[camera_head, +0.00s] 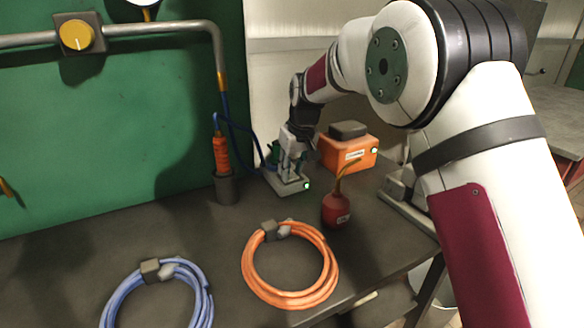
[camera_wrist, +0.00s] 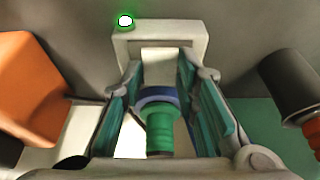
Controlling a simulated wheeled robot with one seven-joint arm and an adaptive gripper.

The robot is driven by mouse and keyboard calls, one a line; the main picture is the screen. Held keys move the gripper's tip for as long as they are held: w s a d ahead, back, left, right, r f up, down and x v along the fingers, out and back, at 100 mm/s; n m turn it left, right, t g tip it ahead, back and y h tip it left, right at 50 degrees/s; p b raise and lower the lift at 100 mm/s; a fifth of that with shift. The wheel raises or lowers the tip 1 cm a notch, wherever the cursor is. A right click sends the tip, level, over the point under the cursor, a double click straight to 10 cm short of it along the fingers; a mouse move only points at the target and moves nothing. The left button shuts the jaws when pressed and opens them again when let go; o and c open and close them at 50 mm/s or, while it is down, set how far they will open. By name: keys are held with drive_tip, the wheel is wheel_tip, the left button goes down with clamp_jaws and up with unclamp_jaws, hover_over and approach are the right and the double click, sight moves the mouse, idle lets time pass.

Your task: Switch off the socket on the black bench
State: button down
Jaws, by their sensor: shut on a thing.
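The socket (camera_head: 285,184) is a small light grey unit on the dark bench (camera_head: 200,250), near the green back panel. Its lamp (camera_head: 306,186) glows green, and this lamp also shows in the wrist view (camera_wrist: 125,21). The grey socket frame (camera_wrist: 190,42) is at the top of the wrist view. A green plug (camera_wrist: 160,132) with a blue collar (camera_wrist: 158,97) stands between my fingers. My gripper (camera_head: 291,158) is down over the socket and shut on the green plug. The fingers hide part of the socket, and I cannot make out a separate switch.
An orange box (camera_head: 340,154) with a lit lamp stands right of the socket. A red oil can (camera_head: 337,209) is in front. A dark cup (camera_head: 226,190) with an orange-handled tool (camera_head: 221,155) stands left. Orange (camera_head: 250,280) and blue (camera_head: 207,302) cable coils lie nearer.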

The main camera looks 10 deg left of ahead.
sight(294, 178)
drive_tip(key=shift+w+a+g+h, duration=0.25)
drive_tip(key=shift+g+h, duration=0.25)
drive_tip(key=shift+g, duration=0.2)
drive_tip(key=shift+d+r, duration=0.1)
drive_tip(key=c, duration=1.2)
unclamp_jaws()
drive_tip(key=shift+c, duration=0.2)
drive_tip(key=shift+r, duration=0.1)
wheel_tip(294, 178, up, 12)
drive_tip(key=s, duration=0.1)
drive_tip(key=shift+s+d, duration=0.2)
drive_tip(key=shift+d, duration=0.25)
